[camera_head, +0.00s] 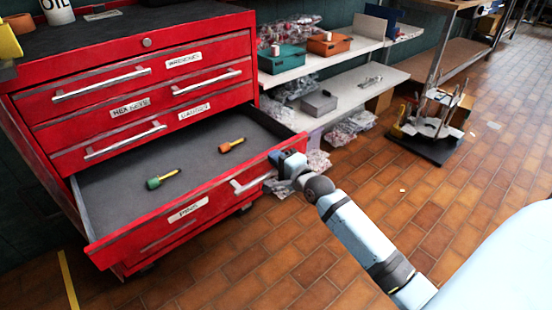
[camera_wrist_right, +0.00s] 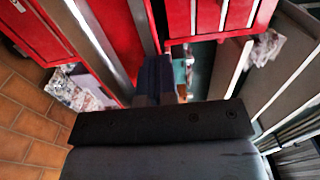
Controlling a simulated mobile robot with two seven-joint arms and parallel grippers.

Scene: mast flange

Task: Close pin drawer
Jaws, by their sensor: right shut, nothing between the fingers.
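The pin drawer (camera_head: 185,216) of the red tool chest is pulled far out in the head view. A green-handled tool (camera_head: 162,179) and an orange-handled tool (camera_head: 231,146) lie on its dark grey floor. My right gripper (camera_head: 284,160) is at the drawer's front right corner, beside the right end of the silver handle; it is shut and empty. I cannot tell whether it touches the drawer front. In the right wrist view, the dark fingers (camera_wrist_right: 154,78) point toward red panels. My left gripper is not in view.
The drawers above, labelled wrenches (camera_head: 150,76) and hex keys (camera_head: 115,128), are shut. Shelves (camera_head: 335,47) with a teal box (camera_head: 282,58) and an orange box (camera_head: 328,43) stand to the right. A dark-based stand (camera_head: 430,145) is on the tiled floor, which is otherwise mostly clear.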

